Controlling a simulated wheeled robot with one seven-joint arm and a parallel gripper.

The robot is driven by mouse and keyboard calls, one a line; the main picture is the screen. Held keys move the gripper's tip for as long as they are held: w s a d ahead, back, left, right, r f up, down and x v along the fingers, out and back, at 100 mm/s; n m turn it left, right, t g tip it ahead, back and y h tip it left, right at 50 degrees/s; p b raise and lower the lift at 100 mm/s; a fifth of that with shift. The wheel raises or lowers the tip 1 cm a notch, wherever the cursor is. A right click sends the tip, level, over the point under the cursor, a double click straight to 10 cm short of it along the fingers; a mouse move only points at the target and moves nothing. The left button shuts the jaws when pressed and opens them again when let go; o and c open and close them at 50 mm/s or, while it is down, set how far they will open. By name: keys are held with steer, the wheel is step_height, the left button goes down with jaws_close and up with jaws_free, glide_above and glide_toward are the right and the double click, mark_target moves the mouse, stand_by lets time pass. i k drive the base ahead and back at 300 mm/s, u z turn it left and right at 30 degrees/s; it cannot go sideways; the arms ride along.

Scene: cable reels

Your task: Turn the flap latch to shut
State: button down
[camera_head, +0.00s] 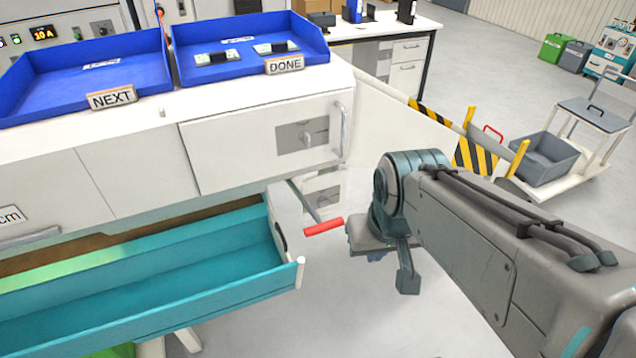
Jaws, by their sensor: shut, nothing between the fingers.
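The flap (235,150) is a white front panel below the worktop, closed flush or nearly so. Its latch (308,137) is a small light knob on a grey square plate near the flap's right end. The knob's exact angle is too small to tell. My gripper (385,252) is to the right of and below the latch, clear of the flap, with nothing held. Its fingertips are partly hidden by my own wrist.
A teal drawer (150,282) stands open below the flap. A red-gripped lever (323,227) sticks out near my gripper. Blue trays labelled NEXT (78,75) and DONE (250,45) stand on top. Striped barriers (476,152) and a cart (560,150) stand right.

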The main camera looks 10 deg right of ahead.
mark_target(323, 201)
steer(key=z, duration=2.05)
steer(key=i, duration=1.4)
steer(key=u, duration=2.1)
